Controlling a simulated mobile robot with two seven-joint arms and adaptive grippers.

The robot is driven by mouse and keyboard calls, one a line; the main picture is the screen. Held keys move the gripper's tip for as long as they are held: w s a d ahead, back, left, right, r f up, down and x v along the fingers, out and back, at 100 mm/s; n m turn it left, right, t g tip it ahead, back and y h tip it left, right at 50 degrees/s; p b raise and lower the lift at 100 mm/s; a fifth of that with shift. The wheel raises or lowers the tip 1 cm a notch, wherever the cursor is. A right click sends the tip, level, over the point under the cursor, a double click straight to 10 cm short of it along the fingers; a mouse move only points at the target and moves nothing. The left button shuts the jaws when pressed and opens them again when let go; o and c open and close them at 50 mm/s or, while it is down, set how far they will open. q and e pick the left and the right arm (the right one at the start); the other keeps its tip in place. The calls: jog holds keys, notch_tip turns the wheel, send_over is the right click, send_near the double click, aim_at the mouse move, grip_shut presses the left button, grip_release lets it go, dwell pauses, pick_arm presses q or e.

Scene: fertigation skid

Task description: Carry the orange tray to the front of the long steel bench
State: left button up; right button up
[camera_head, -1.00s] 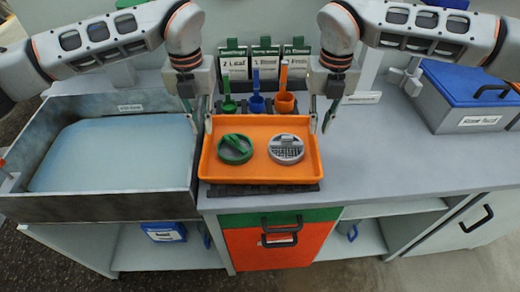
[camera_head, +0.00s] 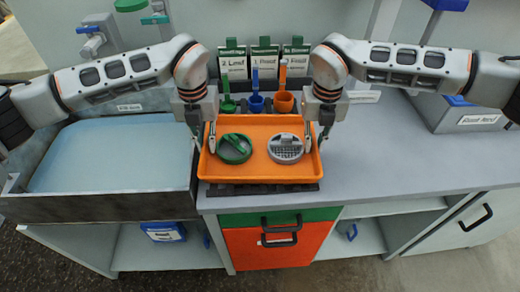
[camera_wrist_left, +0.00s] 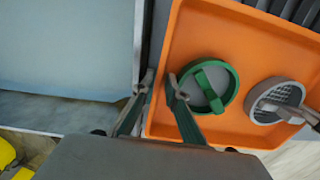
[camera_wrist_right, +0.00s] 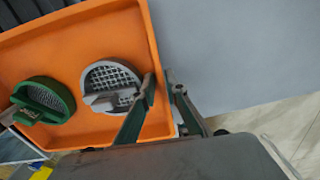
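The orange tray (camera_head: 265,178) lies flat on a black ribbed mat (camera_head: 230,190) on the steel bench (camera_head: 420,165). A green round part (camera_head: 234,149) and a grey round mesh part (camera_head: 286,148) lie in it. My left gripper (camera_head: 205,147) is at the tray's left rim, with one finger inside and one outside; the left wrist view also shows its fingers (camera_wrist_left: 159,80) slightly apart. My right gripper (camera_head: 315,147) straddles the right rim the same way, and its fingers (camera_wrist_right: 161,80) also look slightly apart. Whether either finger touches the rim is hard to tell.
A sink-like basin (camera_head: 115,160) adjoins the tray's left. Green, blue and orange holders (camera_head: 257,102) and label cards (camera_head: 265,62) stand just behind it. A grey bin with a blue lid (camera_head: 470,115) stands at right. The bench right of the tray is clear.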

pick_arm(q)
grip_shut()
pick_arm(e)
grip_shut()
pick_arm(q)
jog(key=shift+r, duration=0.1)
pick_arm(e)
jog(key=shift+r, duration=0.1)
